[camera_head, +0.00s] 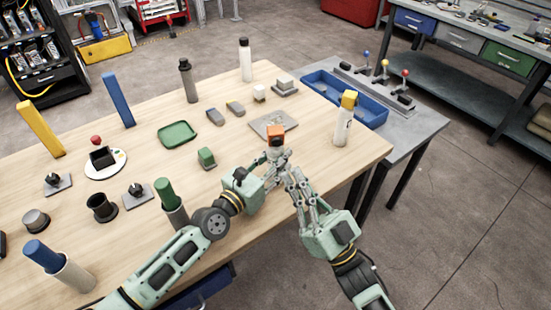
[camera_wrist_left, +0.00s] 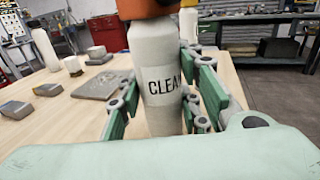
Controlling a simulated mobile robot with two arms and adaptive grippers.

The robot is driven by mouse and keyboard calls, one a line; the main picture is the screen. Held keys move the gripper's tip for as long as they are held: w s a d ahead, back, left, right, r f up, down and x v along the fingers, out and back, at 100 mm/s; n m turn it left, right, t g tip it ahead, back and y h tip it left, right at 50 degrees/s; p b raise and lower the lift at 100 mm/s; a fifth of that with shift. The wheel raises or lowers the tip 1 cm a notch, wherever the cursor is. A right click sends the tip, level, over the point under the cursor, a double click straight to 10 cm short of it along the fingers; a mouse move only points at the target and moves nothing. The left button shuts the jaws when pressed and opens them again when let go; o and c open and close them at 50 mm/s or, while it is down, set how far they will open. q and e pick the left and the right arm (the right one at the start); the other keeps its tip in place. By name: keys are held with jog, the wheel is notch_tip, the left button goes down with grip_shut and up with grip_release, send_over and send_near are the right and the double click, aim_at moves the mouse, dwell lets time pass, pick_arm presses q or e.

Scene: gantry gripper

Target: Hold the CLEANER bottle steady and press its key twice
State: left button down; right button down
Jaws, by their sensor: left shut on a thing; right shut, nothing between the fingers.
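The CLEANER bottle has a white body (camera_wrist_left: 156,62) and an orange top (camera_head: 275,137). In the left wrist view its label reads "CLEA", with the rest hidden by a finger. It stands upright near the table's front edge. My left gripper (camera_head: 272,163) is shut on its body, with green-padded fingers at both sides in the wrist view. My right gripper (camera_head: 295,174) is shut and empty, just right of the bottle and below its top in the head view. The fingers hide the bottle's lower part there.
A yellow-topped white bottle (camera_head: 343,125) stands to the right on the wooden table (camera_head: 330,165). A grey plate (camera_head: 270,122) lies behind the held bottle. A green block (camera_head: 207,157) and a green-topped cylinder (camera_head: 168,198) are to the left. A blue tray (camera_head: 370,116) sits beyond.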

jog(key=w+a, duration=0.1)
jog(key=w, duration=0.7)
jog(key=shift+w+a, duration=0.15)
jog(key=shift+w, duration=0.15)
jog(key=shift+w, duration=0.1)
dwell(1.1)
jog(key=shift+w+a, duration=0.1)
jog(key=shift+w, duration=0.2)
dwell(0.3)
jog(key=shift+s, duration=0.45)
jog(key=s, duration=0.4)
jog(key=s+d, duration=0.1)
jog(key=s, duration=0.1)
dwell(0.3)
